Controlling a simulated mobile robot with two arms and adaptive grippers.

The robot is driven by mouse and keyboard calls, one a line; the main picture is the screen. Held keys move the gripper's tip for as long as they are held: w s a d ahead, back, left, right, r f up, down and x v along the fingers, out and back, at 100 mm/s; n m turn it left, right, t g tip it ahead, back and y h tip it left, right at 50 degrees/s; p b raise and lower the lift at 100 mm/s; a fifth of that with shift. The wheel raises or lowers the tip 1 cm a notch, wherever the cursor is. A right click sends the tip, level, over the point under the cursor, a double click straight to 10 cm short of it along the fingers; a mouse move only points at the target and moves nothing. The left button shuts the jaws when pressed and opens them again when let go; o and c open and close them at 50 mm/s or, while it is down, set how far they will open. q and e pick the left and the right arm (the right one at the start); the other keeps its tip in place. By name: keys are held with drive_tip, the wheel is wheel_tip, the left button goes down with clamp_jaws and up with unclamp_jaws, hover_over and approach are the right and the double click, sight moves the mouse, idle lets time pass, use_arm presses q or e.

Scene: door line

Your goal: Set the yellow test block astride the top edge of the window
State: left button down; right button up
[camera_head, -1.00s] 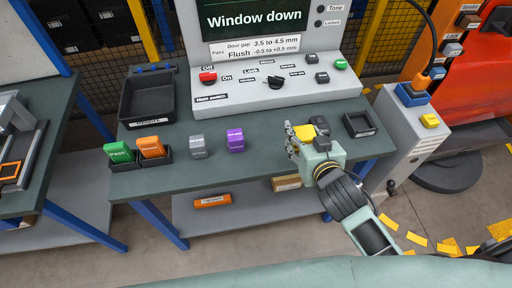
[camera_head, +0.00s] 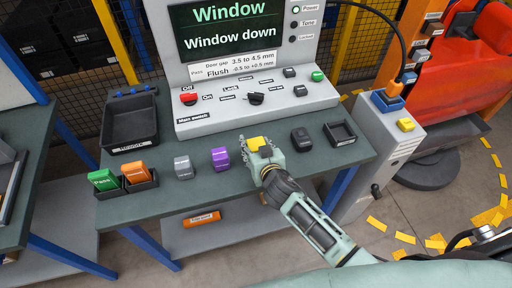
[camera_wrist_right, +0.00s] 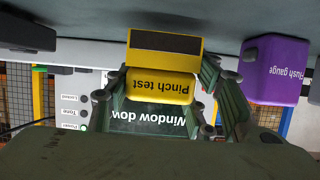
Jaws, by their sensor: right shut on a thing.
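The yellow test block (camera_head: 259,142), labelled "Pinch test" in the right wrist view (camera_wrist_right: 161,86), is held above the table's front part. My right gripper (camera_head: 256,150) is shut on it, its fingers on both sides of the block in the right wrist view (camera_wrist_right: 162,92). The block has a dark band (camera_wrist_right: 165,42) on one face. The window is not clearly seen; a red-orange body (camera_head: 455,50) stands at the far right. My left gripper is not in view.
The green table (camera_head: 218,190) carries a purple flush gauge (camera_head: 220,157), a grey block (camera_head: 183,167), green (camera_head: 103,179) and orange (camera_head: 135,172) blocks, a dark block (camera_head: 301,138) and black trays. The console (camera_head: 245,95) reads "Window down". A grey cabinet (camera_head: 385,150) stands to the right.

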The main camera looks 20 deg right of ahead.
drive_tip(key=shift+f, duration=0.65)
drive_tip(key=o, duration=0.9)
drive_tip(key=shift+f, duration=0.25)
drive_tip(key=o, duration=0.5)
drive_tip(key=shift+r, duration=0.1)
